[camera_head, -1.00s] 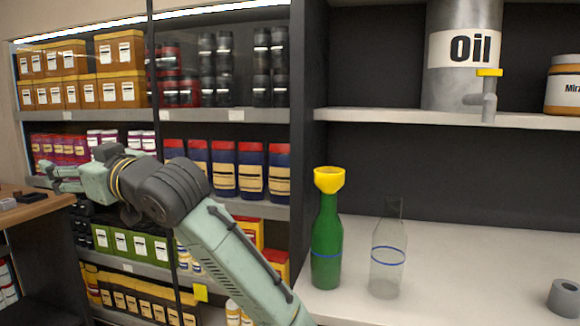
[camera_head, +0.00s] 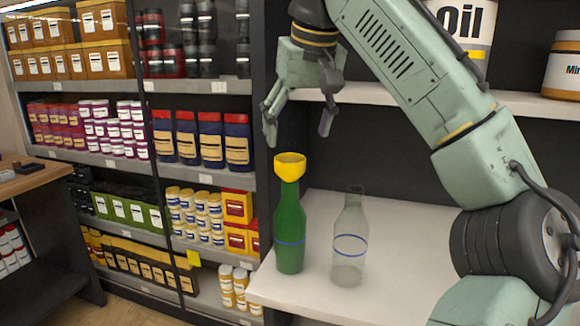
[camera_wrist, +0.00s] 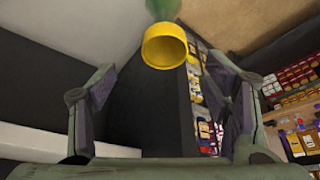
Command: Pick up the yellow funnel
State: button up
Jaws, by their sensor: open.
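The yellow funnel (camera_head: 290,166) sits on the mouth of the green bottle (camera_head: 290,228), which stands upright on the white counter. My gripper (camera_head: 298,140) is open and empty, its fingers pointing down just above the funnel, with the funnel a little below the fingertips. In the wrist view the funnel (camera_wrist: 165,47) shows its open rim at the top middle, beyond and between the two spread fingers (camera_wrist: 165,90). The green bottle (camera_wrist: 162,8) shows only in part behind it.
A clear glass bottle (camera_head: 349,240) stands on the counter (camera_head: 400,268) just right of the green bottle. An oil container (camera_head: 468,30) and an orange-labelled jar (camera_head: 562,68) stand on the shelf (camera_head: 535,104) above. Stocked shelves (camera_head: 200,88) are at left.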

aim_at(291, 159)
jog(key=x, duration=0.3)
jog(key=shift+r, duration=0.1)
jog(key=shift+s+a+p+x, duration=0.15)
jog(key=shift+p+x, duration=0.25)
jog(key=shift+x, duration=1.05)
jog(key=shift+s+a+p+x, duration=0.1)
jog(key=shift+p+x, duration=0.3)
jog(key=shift+x, duration=1)
jog(key=shift+c, duration=0.6)
jog(key=c, duration=1)
